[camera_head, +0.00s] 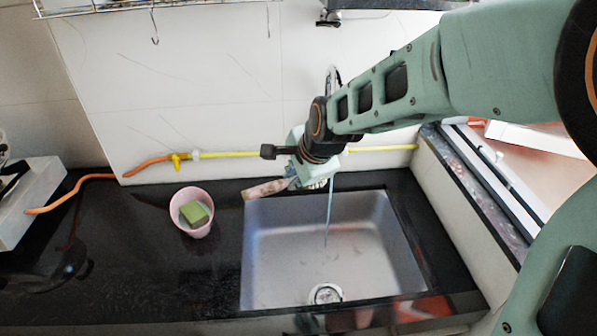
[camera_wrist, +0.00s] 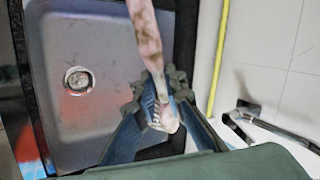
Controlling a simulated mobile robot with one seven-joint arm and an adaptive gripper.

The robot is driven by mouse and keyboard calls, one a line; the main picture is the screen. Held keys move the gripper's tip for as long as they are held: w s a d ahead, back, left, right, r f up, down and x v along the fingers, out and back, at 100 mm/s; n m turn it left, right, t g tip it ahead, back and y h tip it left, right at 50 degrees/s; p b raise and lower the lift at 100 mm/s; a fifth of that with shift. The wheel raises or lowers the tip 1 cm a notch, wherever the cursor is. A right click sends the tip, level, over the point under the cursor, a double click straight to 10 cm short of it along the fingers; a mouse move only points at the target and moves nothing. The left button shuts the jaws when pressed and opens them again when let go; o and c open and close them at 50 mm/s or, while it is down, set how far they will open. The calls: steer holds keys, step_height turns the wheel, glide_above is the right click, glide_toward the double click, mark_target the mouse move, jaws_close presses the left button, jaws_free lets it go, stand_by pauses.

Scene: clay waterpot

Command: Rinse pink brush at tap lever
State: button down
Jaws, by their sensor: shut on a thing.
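The pink brush (camera_head: 265,188) is in my gripper (camera_head: 296,178), above the back left edge of the sink (camera_head: 300,265). In the wrist view my gripper (camera_wrist: 157,88) is shut on the brush (camera_wrist: 145,35), whose long worn pink part points out over the sink. Pale bristles (camera_wrist: 157,110) show close to the fingers. The metal tap (camera_head: 333,78) is mostly hidden behind my arm; a metal fitting on the wall (camera_wrist: 240,118) shows in the wrist view. A thin bluish stream (camera_head: 329,208) falls into the sink, right of the brush. I cannot tell whether it touches the brush.
A pink cup (camera_head: 190,222) with a green sponge (camera_head: 194,212) stands on the black counter left of the sink. A yellow pipe (camera_head: 230,154) runs along the tiled wall, joined to an orange hose (camera_head: 75,185). A ledge (camera_head: 445,205) bounds the right side.

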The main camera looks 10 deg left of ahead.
steer(key=shift+w+d, duration=0.1)
steer(key=shift+w, duration=0.1)
steer(key=w+d+f, duration=0.1)
steer(key=w+d, duration=0.1)
steer(key=w, duration=0.4)
steer(key=w+d+f+p, duration=0.1)
steer(key=w, duration=0.6)
steer(key=shift+w+d+f, duration=0.15)
steer(key=shift+d+f, duration=0.2)
steer(key=shift+d, duration=0.15)
stand_by(0.5)
steer(key=shift+s+d, duration=0.2)
steer(key=shift+d, duration=0.25)
steer(key=shift+a, duration=0.15)
steer(key=shift+w+a, duration=0.15)
steer(key=shift+a, duration=0.35)
steer(key=shift+d, duration=0.2)
steer(key=shift+d, duration=0.45)
steer(key=shift+s, duration=0.2)
